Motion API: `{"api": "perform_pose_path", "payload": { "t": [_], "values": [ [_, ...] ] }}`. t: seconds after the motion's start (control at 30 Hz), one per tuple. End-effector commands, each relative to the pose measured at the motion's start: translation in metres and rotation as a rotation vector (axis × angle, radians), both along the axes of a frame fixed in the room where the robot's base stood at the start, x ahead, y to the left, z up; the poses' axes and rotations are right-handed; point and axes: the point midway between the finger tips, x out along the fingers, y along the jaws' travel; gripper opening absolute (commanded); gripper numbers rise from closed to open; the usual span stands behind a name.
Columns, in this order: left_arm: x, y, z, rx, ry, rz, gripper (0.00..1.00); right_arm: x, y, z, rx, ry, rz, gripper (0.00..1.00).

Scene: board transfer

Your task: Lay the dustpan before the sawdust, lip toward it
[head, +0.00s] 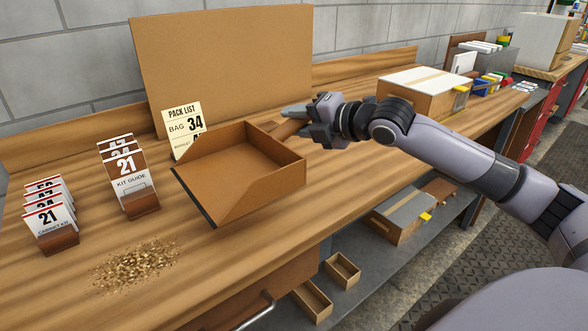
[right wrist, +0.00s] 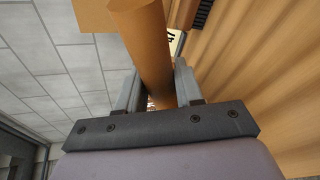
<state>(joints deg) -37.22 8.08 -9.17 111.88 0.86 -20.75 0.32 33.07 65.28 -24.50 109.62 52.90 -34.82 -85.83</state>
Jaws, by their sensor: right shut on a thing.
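The dustpan (head: 245,165) is a brown open pan with a dark lip along its lower left edge. My right gripper (head: 300,118) is shut on its handle, which shows as a round brown bar (right wrist: 148,45) between the fingers in the right wrist view. The pan appears held above the bench, tilted, with its lip facing left and toward the viewer. The sawdust (head: 137,264) is a loose tan pile on the bench at the lower left, apart from the lip. My left gripper is not in view.
A wooden holder of kit guide cards (head: 130,182) stands behind the sawdust, and a cabinet kit card holder (head: 52,228) stands to its left. A pack list card (head: 184,128) and a large brown board (head: 225,65) are behind the pan. Bare bench lies between sawdust and pan.

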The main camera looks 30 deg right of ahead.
Motion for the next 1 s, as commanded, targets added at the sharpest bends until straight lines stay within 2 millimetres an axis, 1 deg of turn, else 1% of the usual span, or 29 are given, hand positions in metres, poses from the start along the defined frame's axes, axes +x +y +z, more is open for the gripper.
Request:
{"api": "perform_pose_path", "payload": {
  "t": [0.03, 0.13, 0.23, 0.37, 0.43, 0.63, 0.7, 1.0],
  "values": [
    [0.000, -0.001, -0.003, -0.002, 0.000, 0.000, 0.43, -0.001, 0.000, -0.016, 0.002, 0.003, 0.000, 0.00],
    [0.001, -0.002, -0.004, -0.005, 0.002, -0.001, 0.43, 0.000, 0.000, -0.034, 0.003, 0.000, 0.000, 0.00],
    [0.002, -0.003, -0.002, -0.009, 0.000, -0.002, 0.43, 0.000, 0.000, -0.046, 0.003, 0.000, -0.001, 0.00],
    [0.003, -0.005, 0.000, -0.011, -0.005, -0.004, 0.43, 0.000, 0.000, -0.052, 0.002, -0.004, 0.000, 0.00],
    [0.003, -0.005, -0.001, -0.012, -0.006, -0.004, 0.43, 0.000, 0.000, -0.059, 0.003, -0.001, 0.000, 0.00],
    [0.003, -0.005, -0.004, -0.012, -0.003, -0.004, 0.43, 0.000, 0.000, -0.089, 0.004, 0.001, -0.001, 0.00],
    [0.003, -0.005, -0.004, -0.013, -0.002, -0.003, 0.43, 0.000, 0.000, -0.094, 0.003, -0.002, -0.001, 0.00],
    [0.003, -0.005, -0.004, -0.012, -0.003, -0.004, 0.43, 0.000, 0.000, -0.095, 0.001, -0.003, -0.001, 0.00]
  ]
}}
